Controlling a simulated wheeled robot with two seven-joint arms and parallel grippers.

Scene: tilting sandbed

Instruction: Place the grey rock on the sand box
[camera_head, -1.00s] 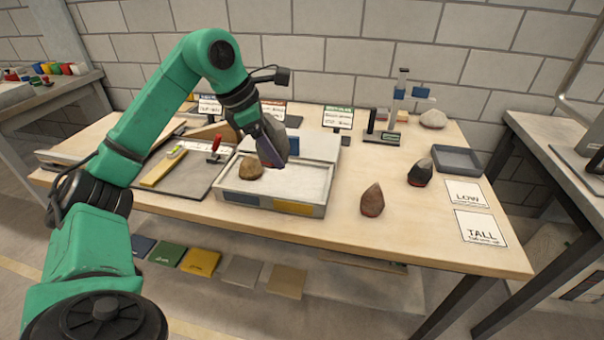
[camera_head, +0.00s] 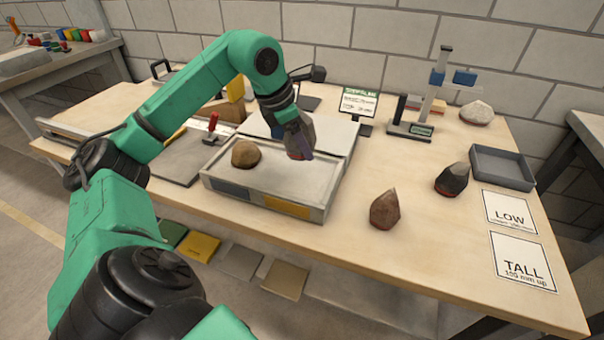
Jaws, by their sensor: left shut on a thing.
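The sand box (camera_head: 322,212) is a shallow pale tray with a blue and a yellow panel on its front wall. A brown rock (camera_head: 245,154) sits on its left part. My left gripper (camera_head: 299,136) is shut on the grey rock (camera_head: 297,152), which has a reddish underside and is partly hidden by the fingers. They are over the right part of the sand box; whether the rock touches the sand I cannot tell. My right gripper does not show.
A reddish-brown rock (camera_head: 385,209), a black-and-red rock (camera_head: 453,178) and a pale rock (camera_head: 477,112) stand on the table to the right. A grey tray (camera_head: 503,168), LOW card (camera_head: 510,213) and TALL card (camera_head: 524,262) lie at the right. A measuring stand (camera_head: 427,100) is behind.

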